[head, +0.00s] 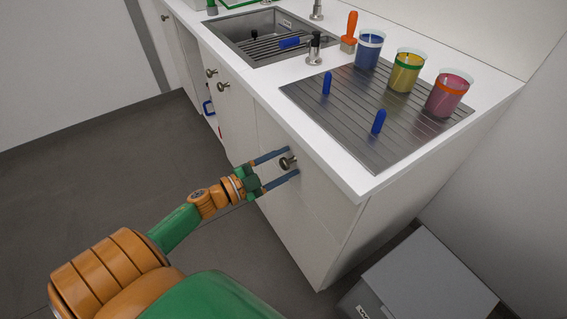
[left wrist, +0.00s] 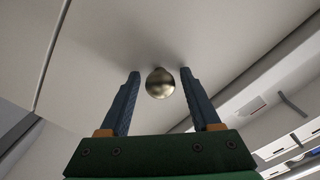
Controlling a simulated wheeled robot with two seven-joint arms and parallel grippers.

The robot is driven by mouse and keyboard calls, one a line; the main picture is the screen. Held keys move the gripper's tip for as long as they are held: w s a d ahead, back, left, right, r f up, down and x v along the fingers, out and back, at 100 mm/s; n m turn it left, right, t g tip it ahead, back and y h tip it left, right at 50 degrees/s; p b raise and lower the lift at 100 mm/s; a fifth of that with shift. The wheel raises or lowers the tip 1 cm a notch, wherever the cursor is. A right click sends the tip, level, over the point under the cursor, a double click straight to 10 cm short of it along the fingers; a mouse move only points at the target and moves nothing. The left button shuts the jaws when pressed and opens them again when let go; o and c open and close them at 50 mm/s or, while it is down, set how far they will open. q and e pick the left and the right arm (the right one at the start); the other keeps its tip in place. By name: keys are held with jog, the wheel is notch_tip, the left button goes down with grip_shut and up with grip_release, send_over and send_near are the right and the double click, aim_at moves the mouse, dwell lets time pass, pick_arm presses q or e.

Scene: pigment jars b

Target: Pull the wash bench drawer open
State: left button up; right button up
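The wash bench (head: 370,187) is white, with a steel sink and a ribbed drainer on top. Its drawer front (head: 312,184) near the right end carries a round metal knob (head: 288,162). The drawer looks closed. My left gripper (head: 286,164) is open, with its two blue fingers on either side of the knob. In the left wrist view the knob (left wrist: 160,83) sits between the fingertips, with a gap to each finger, in front of the drawer front (left wrist: 110,45). My right gripper is not in view.
On the drainer (head: 345,115) stand a blue jar (head: 368,50), a yellow jar (head: 406,72) and a pink jar (head: 447,95). A grey bin (head: 425,280) stands on the floor by the bench's right end. Other knobs (head: 222,86) are further left; the floor in front is clear.

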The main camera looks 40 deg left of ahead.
pick_arm(q)
grip_shut()
dwell(1.2)
